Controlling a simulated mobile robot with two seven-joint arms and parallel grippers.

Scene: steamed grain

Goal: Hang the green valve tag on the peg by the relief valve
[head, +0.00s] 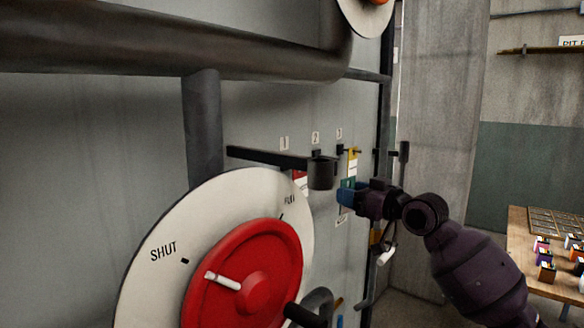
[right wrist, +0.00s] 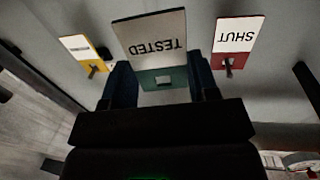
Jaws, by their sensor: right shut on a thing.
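The green valve tag (right wrist: 158,50) has a white plate reading TESTED, upside down in the right wrist view, and a green end with a hole. My right gripper (right wrist: 163,82) is shut on that green end. In the head view the green tag (head: 347,183) shows small at the fingertips of my right gripper (head: 346,196), close to the grey panel. No peg shows through the hole, and I cannot tell whether the tag touches one. A red SHUT tag (right wrist: 234,42) and a yellow tag (right wrist: 84,50) hang on dark pegs either side. My left gripper is out of view.
The panel bears number plates 1 (head: 284,143), 2 (head: 315,138) and 3 (head: 339,134). A dark bar with a cylinder (head: 321,174) juts out left of my gripper. A large red handwheel (head: 245,270) stands in front. A wooden table (head: 545,288) is at right.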

